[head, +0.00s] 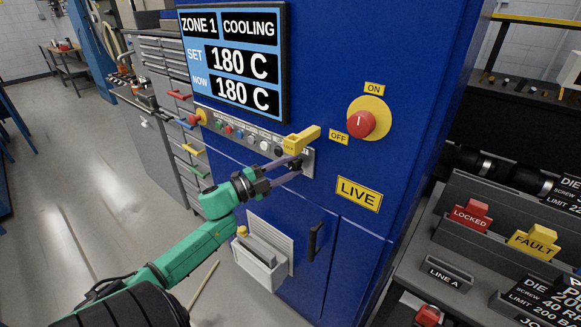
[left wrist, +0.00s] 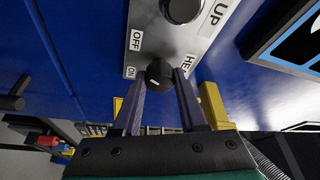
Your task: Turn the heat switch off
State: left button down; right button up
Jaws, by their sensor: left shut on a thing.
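The heat switch is a small black knob (left wrist: 159,75) on a grey plate (left wrist: 178,35) in the left wrist view. OFF and ON labels stand to its left, and a partly hidden HEAT label is on its right. A white mark shows on the knob's lower left, nearer the ON label. My left gripper (head: 298,166) reaches the right end of the control strip in the head view. Its two purple fingers are shut on the knob, one on each side, as the left wrist view (left wrist: 160,84) shows. My right gripper is not in view.
A yellow piece (head: 301,138) juts out just above my left gripper. The blue cabinet has a screen (head: 232,62) reading COOLING, set 180 C, now 180 C. A red rotary switch (head: 360,124) and a LIVE sign (head: 359,194) are to the right. A grey bin (head: 262,265) hangs below.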

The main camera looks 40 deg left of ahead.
pick_arm(q)
jog(key=shift+f, duration=0.1)
jog(key=shift+c, duration=2.2)
grip_release()
jog(key=shift+s+a+f, duration=0.15)
jog(key=shift+s+a, duration=0.05)
jog(key=shift+s, duration=0.25)
jog(key=b+v, duration=0.3)
jog(key=v, duration=1)
jog(key=shift+s+b, duration=0.3)
jog(key=shift+s, duration=0.05)
